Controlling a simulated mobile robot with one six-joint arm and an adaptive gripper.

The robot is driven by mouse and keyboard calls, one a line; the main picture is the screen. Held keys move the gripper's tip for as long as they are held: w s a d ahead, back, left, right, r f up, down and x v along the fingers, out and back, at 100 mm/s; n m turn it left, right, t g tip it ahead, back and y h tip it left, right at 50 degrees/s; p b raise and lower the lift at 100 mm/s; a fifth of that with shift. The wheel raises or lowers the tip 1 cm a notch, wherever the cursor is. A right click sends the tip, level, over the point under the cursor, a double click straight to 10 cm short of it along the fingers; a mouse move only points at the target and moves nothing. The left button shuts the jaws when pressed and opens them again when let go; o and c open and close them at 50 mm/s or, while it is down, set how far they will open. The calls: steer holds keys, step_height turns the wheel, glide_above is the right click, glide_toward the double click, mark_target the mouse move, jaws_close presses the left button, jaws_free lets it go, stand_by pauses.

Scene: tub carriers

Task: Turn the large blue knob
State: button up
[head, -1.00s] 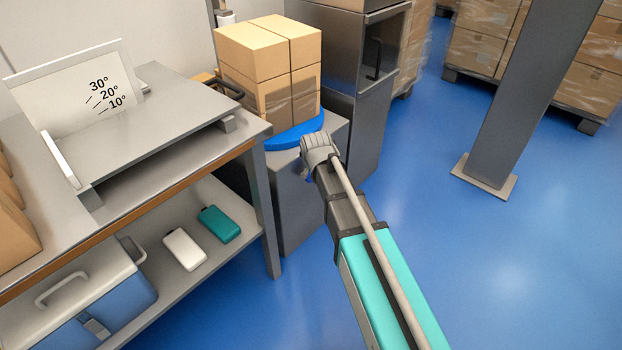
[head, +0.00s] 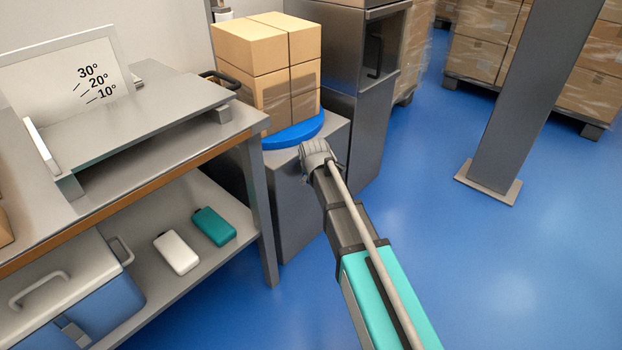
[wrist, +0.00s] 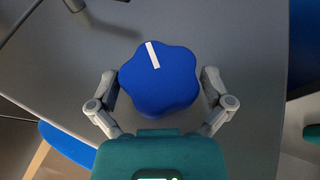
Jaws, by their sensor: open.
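The large blue knob (wrist: 158,82) is lobed, with a white line on its face pointing up and slightly left in the wrist view. It sits on a grey panel (wrist: 225,35). My gripper (wrist: 160,86) is open, with one finger on each side of the knob. The left finger is close to the knob's side; I cannot tell whether it touches. A small gap shows at the right finger. In the head view my gripper (head: 318,156) is at the grey cabinet (head: 290,205) and hides the knob.
A blue round plate (head: 293,131) on the cabinet carries stacked cardboard boxes (head: 268,60). A bench (head: 150,155) with an angle-marked board (head: 65,75) stands at the left. A grey post (head: 535,90) stands at the right. The blue floor between is clear.

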steer(key=shift+w+f, duration=0.15)
steer(key=shift+f, duration=0.1)
steer(key=c, duration=0.8)
steer(key=shift+o, duration=0.2)
steer(key=shift+b, duration=0.4)
steer(key=shift+f+n+t+h+b, duration=0.25)
steer(key=shift+t+h+b, duration=0.55)
steer(key=shift+t+b, duration=0.4)
steer(key=shift+r+n+t+h+b, duration=0.1)
steer(key=shift+n+t+h+b, duration=0.35)
steer(key=shift+t+b, duration=0.45)
steer(key=shift+r+h+b, duration=0.1)
steer(key=shift+h+b, duration=0.15)
steer(key=shift+b, duration=0.1)
steer(key=shift+r+t, duration=0.1)
steer(key=shift+t, duration=0.2)
